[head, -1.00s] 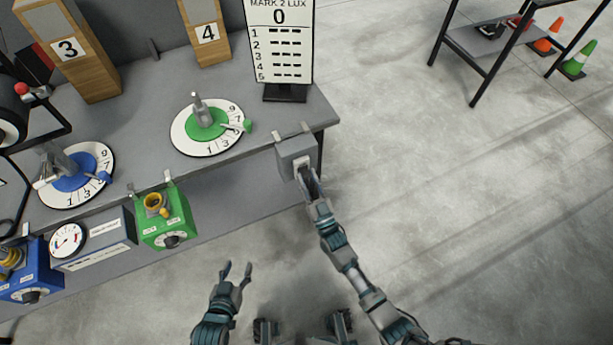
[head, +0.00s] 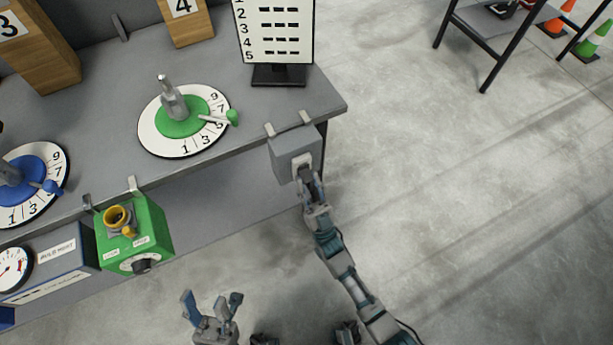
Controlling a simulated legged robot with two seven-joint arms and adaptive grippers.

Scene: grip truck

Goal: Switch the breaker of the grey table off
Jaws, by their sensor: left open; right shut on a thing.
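The grey table (head: 105,103) fills the left and middle of the head view. A grey breaker box (head: 291,150) hangs by two metal hooks on its front edge, near the right corner. My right gripper (head: 306,173) is at the front face of the box, shut on the breaker's switch; the fingers and my arm mostly hide the switch, and I cannot tell its position. My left gripper (head: 213,302) is open and empty at the bottom of the view, below the table edge and apart from everything.
A green dial (head: 150,125) and a blue dial (head: 48,165) lie on the table. A green box (head: 155,225) and a gauge box (head: 65,258) hang from its front. Floor to the right is clear up to a black rack (head: 490,25).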

